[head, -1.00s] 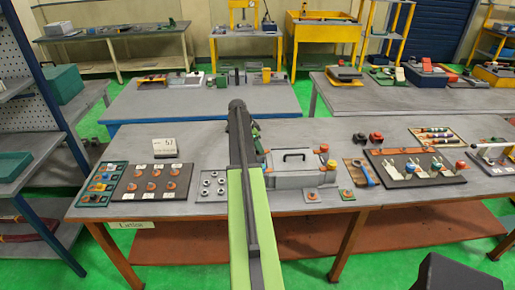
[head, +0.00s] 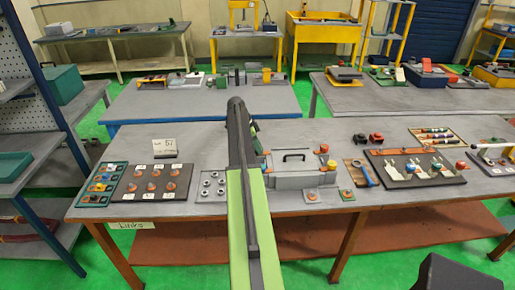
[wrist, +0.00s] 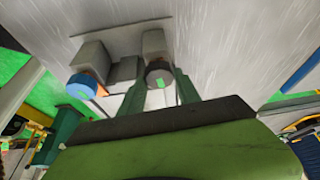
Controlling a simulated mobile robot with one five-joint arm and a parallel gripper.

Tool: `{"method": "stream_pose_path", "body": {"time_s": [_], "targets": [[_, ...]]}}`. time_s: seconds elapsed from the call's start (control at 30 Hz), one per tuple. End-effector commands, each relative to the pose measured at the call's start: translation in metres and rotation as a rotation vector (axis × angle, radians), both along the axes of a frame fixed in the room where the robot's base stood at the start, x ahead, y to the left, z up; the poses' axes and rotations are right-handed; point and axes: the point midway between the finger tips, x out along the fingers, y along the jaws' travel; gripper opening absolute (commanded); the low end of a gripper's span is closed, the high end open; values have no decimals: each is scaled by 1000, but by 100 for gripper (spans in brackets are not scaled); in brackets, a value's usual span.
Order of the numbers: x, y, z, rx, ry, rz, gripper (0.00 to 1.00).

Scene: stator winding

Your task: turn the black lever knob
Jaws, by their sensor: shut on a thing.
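A second knob (wrist: 86,86), orange and blue, stands to the left on a similar block, outside the fingers. In the head view my raised arm hides the gripper and most of the place where it works.
A grey box with a black handle (head: 293,156) stands right of my arm on the grey bench (head: 330,135). A plate of metal nuts (head: 213,187) and a board of orange knobs (head: 156,182) lie to the left. A blue-handled wrench (head: 366,172) lies to the right.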

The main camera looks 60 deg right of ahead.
Motion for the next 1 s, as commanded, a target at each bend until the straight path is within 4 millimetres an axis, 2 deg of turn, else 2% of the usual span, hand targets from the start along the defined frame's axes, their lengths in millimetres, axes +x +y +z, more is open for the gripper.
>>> {"method": "stream_pose_path", "body": {"time_s": [0.03,0.07,0.23,0.53,0.67,0.87,1.0], "targets": [[-1,-1,1,-3,3,1,0],[-1,-1,1,-3,3,1,41],[0,-1,1,-2,1,1,62],[0,0,1,0,1,2,62],[2,2,10,1,0,2,62],[11,9,43,1,1,3,62],[20,17,76,1,1,3,62]]}}
